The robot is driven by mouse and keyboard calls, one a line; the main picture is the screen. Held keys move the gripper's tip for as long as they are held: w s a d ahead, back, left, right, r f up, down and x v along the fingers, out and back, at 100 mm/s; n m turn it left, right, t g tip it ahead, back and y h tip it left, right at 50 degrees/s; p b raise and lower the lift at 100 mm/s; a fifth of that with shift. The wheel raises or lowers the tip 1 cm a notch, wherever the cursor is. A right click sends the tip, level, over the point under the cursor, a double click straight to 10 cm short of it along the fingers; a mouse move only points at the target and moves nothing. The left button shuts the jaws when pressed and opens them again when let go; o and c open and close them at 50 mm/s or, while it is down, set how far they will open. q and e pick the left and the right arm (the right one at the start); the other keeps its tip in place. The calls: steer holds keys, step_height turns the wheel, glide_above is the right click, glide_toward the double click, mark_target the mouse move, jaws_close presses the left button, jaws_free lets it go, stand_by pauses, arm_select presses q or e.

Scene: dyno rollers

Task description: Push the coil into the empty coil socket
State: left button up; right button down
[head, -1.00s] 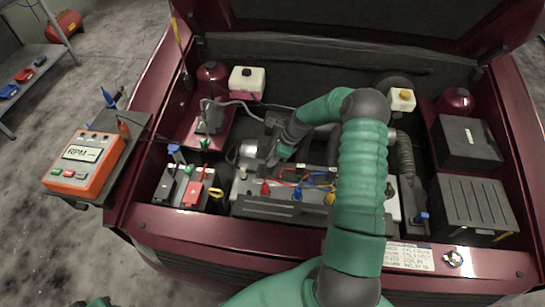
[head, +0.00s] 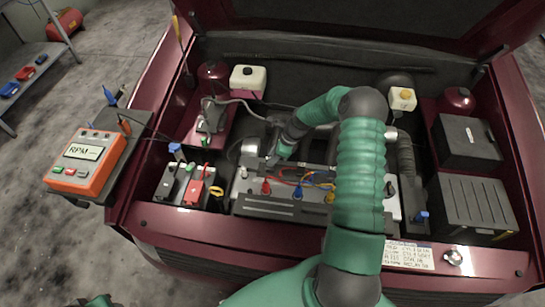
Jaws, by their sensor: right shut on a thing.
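My right arm reaches over the front of the engine bay in the head view. My right gripper (head: 273,161) is low at the back left of the engine top, shut on a small dark thing that looks like the coil. Its fingers and the dark parts around them largely hide it. The engine top (head: 245,187) has red (head: 266,188), blue (head: 298,190) and yellow (head: 330,196) pieces in a row, with coloured wires behind. I cannot make out the empty socket; the gripper and forearm cover part of that area. My left gripper is not in view.
An orange RPM meter (head: 87,161) stands on the left fender. A battery (head: 178,187) with a red clamp is at the bay's left. Black boxes (head: 468,142) fill the right side. A white reservoir (head: 247,80) is at the back left. My arm blocks the bay's centre right.

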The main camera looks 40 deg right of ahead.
steer(key=shift+f, duration=0.55)
steer(key=c, duration=1.1)
jaws_free()
